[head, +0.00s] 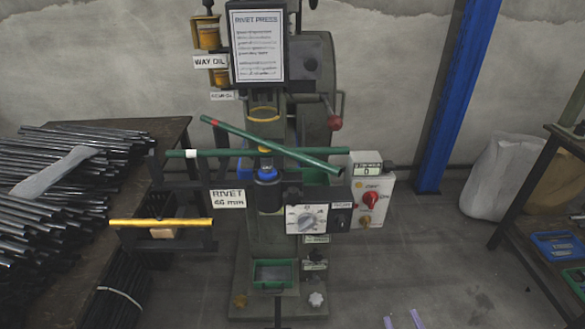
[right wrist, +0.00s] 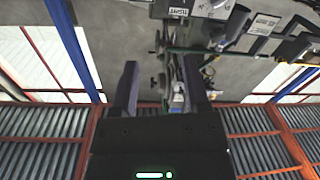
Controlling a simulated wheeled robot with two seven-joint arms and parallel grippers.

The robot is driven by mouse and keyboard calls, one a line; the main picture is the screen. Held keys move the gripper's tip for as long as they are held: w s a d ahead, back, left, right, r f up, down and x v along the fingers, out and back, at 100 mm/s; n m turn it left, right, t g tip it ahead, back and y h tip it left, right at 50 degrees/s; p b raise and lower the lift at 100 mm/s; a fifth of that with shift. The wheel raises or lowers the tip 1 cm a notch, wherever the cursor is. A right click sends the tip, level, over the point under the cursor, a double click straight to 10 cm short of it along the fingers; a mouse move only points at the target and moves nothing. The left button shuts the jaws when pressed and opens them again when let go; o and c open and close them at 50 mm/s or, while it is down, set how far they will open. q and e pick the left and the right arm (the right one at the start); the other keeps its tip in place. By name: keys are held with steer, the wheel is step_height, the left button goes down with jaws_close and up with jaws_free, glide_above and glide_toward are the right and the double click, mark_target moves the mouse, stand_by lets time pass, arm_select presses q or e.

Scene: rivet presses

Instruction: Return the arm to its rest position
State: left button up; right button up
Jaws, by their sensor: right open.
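My right gripper (head: 402,320) shows only as two pale purple fingertips at the bottom edge of the head view, right of the press base. In the right wrist view, its two dark fingers (right wrist: 160,68) stand wide apart with nothing held between them. The rest of the right arm is hidden below the head view. My left gripper is in neither view.
The rivet press (head: 268,215) stands ahead, with two green rods (head: 270,143) crossing at it. A yellow rod (head: 161,222) lies on a left bracket. Dark rods (head: 60,165) cover the left table. A right table (head: 540,235) holds blue trays. Floor between is clear.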

steer(key=d+r+n+g+y, duration=0.15)
steer(key=d+n, duration=0.35)
steer(key=d, duration=0.5)
steer(key=s+d+f+m+g+h, duration=0.3)
steer(key=s+d+f+g+h, duration=0.3)
steer(key=s+f, duration=0.55)
steer(key=s+d+f+m+g+h, duration=0.1)
steer(key=s+d+f+g, duration=0.3)
steer(key=s, duration=0.5)
steer(key=s+d+f+g+h, duration=0.1)
steer(key=s+d+f+g, duration=0.3)
steer(key=s, duration=0.4)
steer(key=s+f+g, duration=0.1)
steer(key=s+g, duration=0.2)
steer(key=s, duration=0.4)
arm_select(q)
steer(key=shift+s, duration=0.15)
arm_select(e)
steer(key=s+a+f+m+y, duration=0.1)
steer(key=a+f+y, duration=0.1)
steer(key=a, duration=1)
steer(key=a+f+m+y, duration=0.1)
steer(key=a+f, duration=0.3)
steer(key=a, duration=0.7)
steer(key=shift+s+a+f+y, duration=0.2)
steer(key=shift+s+a+y, duration=0.2)
steer(key=shift+y, duration=0.15)
